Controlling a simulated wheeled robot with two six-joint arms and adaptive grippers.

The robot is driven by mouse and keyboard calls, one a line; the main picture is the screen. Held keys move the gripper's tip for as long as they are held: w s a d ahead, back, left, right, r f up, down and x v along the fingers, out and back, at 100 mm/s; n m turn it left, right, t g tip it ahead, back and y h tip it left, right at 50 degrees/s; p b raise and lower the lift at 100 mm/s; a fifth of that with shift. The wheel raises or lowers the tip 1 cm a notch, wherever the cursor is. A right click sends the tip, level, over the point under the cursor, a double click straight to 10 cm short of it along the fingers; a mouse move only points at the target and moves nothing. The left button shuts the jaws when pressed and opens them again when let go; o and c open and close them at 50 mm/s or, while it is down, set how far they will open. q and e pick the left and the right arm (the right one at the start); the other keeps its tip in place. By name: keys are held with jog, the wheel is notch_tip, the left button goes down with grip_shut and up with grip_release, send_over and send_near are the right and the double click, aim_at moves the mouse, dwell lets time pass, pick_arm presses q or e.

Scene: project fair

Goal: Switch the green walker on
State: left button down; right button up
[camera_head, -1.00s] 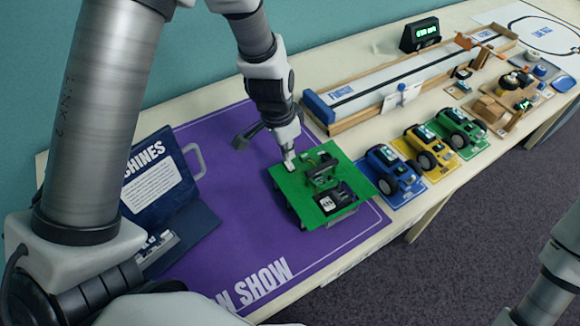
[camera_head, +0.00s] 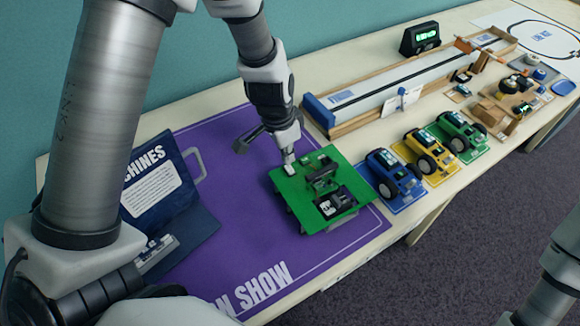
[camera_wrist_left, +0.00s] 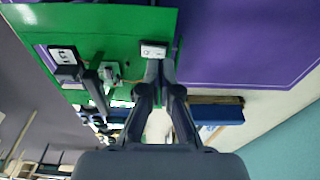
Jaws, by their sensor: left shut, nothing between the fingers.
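The green walker (camera_head: 345,180) is a flat green board with dark parts on top. It stands on the purple mat (camera_head: 240,245). It also shows upside down in the left wrist view (camera_wrist_left: 115,28). A small white switch (camera_wrist_left: 153,50) sits near one edge of the board. My left gripper (camera_head: 289,162) points down at the walker's back-left corner, its fingers together and empty. In the left wrist view the fingertips (camera_wrist_left: 160,66) are right at the switch. I cannot tell whether they touch it or which way it is set. My right gripper is out of view.
Blue (camera_head: 395,178), yellow (camera_head: 430,158) and green (camera_head: 460,132) wheeled cars stand right of the walker. A long track (camera_head: 410,77) lies behind them. A dark blue case (camera_head: 155,185) stands open at the left. The mat's front is clear.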

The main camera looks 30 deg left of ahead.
aim_at(287, 167)
pick_arm(q)
jog(key=shift+f+b, duration=1)
jog(key=shift+f, duration=0.1)
dwell(0.6)
notch_tip(287, 167, up, 7)
jog(key=p, duration=0.6)
jog(key=shift+r, duration=0.1)
jog(key=shift+s, duration=0.1)
